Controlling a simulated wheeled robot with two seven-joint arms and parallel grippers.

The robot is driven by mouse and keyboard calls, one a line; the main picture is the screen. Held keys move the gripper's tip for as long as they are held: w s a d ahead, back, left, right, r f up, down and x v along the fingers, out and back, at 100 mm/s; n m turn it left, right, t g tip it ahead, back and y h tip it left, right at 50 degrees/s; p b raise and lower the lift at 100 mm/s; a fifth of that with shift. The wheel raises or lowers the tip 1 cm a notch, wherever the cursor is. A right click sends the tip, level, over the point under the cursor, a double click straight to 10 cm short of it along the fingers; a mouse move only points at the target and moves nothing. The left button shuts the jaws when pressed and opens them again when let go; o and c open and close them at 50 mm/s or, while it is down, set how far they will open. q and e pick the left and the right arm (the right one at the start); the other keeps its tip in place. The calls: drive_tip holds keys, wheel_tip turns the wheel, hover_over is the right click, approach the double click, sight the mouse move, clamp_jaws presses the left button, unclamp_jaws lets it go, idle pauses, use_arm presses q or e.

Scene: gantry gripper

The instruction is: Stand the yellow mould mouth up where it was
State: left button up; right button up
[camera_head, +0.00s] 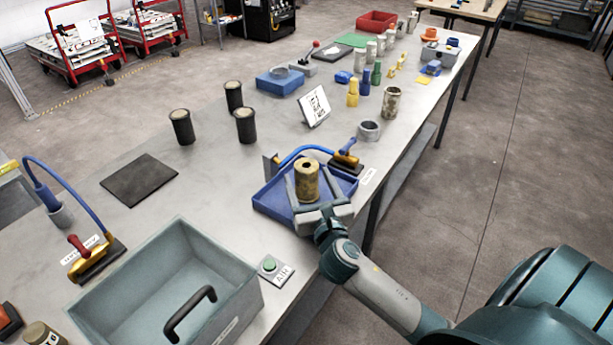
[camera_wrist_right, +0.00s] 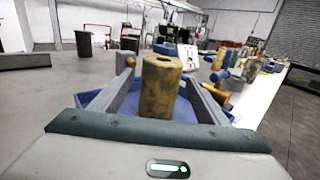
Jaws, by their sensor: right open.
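The yellow mould (camera_head: 307,182) is a stained, mottled yellow-brown cylinder. It stands upright at the blue tray (camera_head: 268,205), with a small dark hole in its upward end. I cannot tell whether that end is its mouth. My right gripper (camera_head: 308,190) is open, with one finger on each side of the mould. In the right wrist view the mould (camera_wrist_right: 160,92) rises between the fingers, with gaps visible beside it; its foot is hidden behind the gripper body. My left gripper is not in view.
A blue hose with a yellow tool (camera_head: 345,160) lies at the tray's far edge. A grey ring (camera_head: 369,130) and another mottled cylinder (camera_head: 391,102) stand farther along. Black cylinders (camera_head: 182,127) stand left.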

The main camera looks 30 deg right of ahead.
sight(309, 162)
drive_tip(key=shift+x, duration=1.1)
drive_tip(key=c, duration=1.2)
drive_tip(key=shift+r, duration=0.1)
drive_tip(key=shift+c, duration=0.2)
drive_tip(key=shift+r, duration=0.55)
drive_tip(key=r, duration=0.3)
drive_tip(key=shift+s+d+r, duration=0.1)
drive_tip(key=shift+s+d, duration=0.1)
drive_tip(key=shift+s, duration=0.05)
drive_tip(key=s+d+r+b, duration=0.1)
drive_tip(key=s+d+r, duration=0.5)
drive_tip(key=s, duration=0.3)
drive_tip(key=shift+d+r, duration=0.2)
drive_tip(key=shift+r, duration=0.05)
